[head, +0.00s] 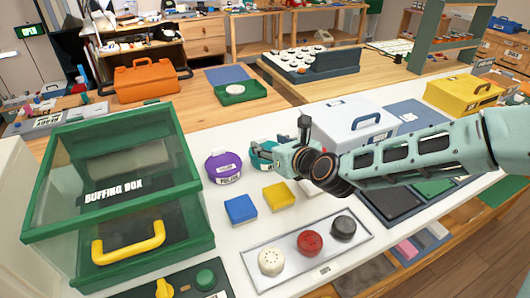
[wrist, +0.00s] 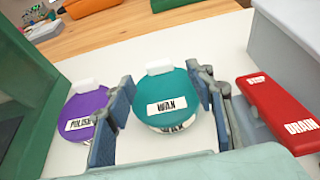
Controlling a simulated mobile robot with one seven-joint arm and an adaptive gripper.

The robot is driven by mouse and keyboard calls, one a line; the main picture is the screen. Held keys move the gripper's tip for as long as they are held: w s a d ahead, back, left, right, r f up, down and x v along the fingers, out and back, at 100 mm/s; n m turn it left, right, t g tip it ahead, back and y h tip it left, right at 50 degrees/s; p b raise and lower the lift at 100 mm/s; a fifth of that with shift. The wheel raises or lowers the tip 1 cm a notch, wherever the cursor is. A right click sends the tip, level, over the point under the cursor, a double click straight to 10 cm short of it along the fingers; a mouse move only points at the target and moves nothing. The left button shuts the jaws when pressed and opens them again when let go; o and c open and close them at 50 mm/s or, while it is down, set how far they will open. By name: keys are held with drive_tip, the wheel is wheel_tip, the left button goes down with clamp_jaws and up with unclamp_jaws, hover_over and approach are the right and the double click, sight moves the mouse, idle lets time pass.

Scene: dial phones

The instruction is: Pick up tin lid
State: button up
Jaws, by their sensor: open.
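A teal tin lid labelled WAX (wrist: 166,88) sits on its tin, with a pale tab at its far edge. A purple tin lid labelled POLISH (wrist: 88,112) is to its left; this purple lid also shows in the head view (head: 224,165). My gripper (wrist: 166,82) is open, one blue-padded finger on each side of the teal lid. I cannot tell whether the fingers touch it. In the head view my gripper (head: 281,150) partly hides the teal lid (head: 262,148).
A red DRAIN piece (wrist: 280,112) lies right of the gripper. The green-framed buffing box (head: 195,240) stands left, a white case (head: 345,125) behind right. Blue (head: 240,209) and yellow (head: 278,196) blocks and a tray of three dials (head: 285,248) are in front.

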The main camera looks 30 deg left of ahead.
sight(261, 139)
drive_tip(key=shift+b+x, duration=0.65)
drive_tip(key=shift+x, duration=2.35)
drive_tip(key=shift+c, duration=0.3)
drive_tip(key=c, duration=1.2)
drive_tip(key=shift+r, duration=0.1)
